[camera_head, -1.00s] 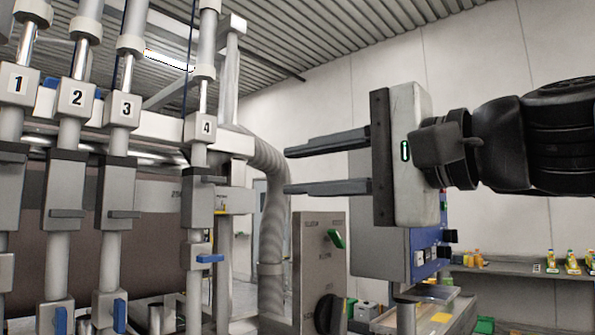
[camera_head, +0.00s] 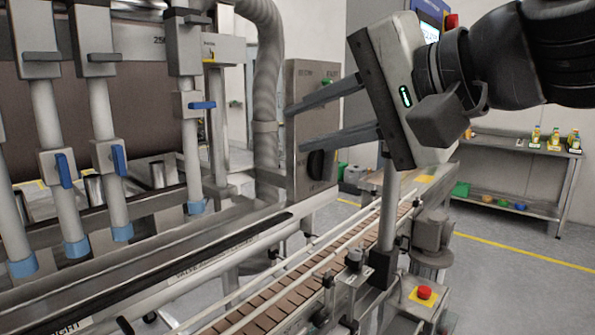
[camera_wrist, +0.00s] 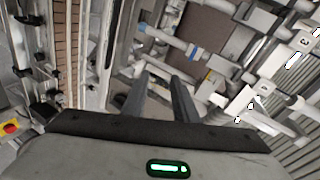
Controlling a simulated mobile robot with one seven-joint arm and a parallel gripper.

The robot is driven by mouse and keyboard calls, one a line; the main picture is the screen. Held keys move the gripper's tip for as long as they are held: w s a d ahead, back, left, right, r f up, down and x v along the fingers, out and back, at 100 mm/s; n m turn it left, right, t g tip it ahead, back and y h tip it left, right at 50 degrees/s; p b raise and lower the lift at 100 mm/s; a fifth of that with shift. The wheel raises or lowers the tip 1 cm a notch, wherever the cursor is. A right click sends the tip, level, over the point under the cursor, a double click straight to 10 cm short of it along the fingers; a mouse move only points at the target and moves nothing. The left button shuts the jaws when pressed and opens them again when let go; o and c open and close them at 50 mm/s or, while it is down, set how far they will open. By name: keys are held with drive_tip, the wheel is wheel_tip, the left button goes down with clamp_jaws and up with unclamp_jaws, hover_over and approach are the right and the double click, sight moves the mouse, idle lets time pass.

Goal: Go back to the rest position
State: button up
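My gripper (camera_head: 335,118) is at the upper middle of the head view, with its two long dark fingers pointing left. The fingers are apart and nothing is between them, so it is open and empty. In the head view it overlaps the grey control box (camera_head: 298,90) with a black knob; I cannot tell how far apart they are. In the wrist view the fingers (camera_wrist: 160,95) also show apart, with the filler's valves (camera_wrist: 262,90) beyond them.
The piston filler's nozzles with blue tips (camera_head: 122,232) stand at the left. A slatted conveyor (camera_head: 270,305) runs below my gripper. A red emergency button (camera_head: 424,292) is at the lower right. A shelf table (camera_head: 520,146) with bottles stands behind. Floor at the right is clear.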

drive_tip(key=s+d+f+n+g+h, duration=0.2)
drive_tip(key=s+d+f+h, duration=0.15)
drive_tip(key=f, duration=0.65)
drive_tip(key=s+d+f+n+g+h, duration=0.1)
drive_tip(key=s+d+f+n+h, duration=0.3)
drive_tip(key=f, duration=0.7)
drive_tip(key=s+d+f+n+g+h, duration=0.15)
drive_tip(key=d+f, duration=0.35)
drive_tip(key=f, duration=0.5)
wheel_tip(320, 180, up, 21)
drive_tip(key=w+p, duration=0.1)
drive_tip(key=p, duration=1.9)
drive_tip(key=shift+w+a+m+h, duration=0.2)
drive_tip(key=shift+m+h, duration=0.1)
drive_tip(key=shift+m, duration=0.15)
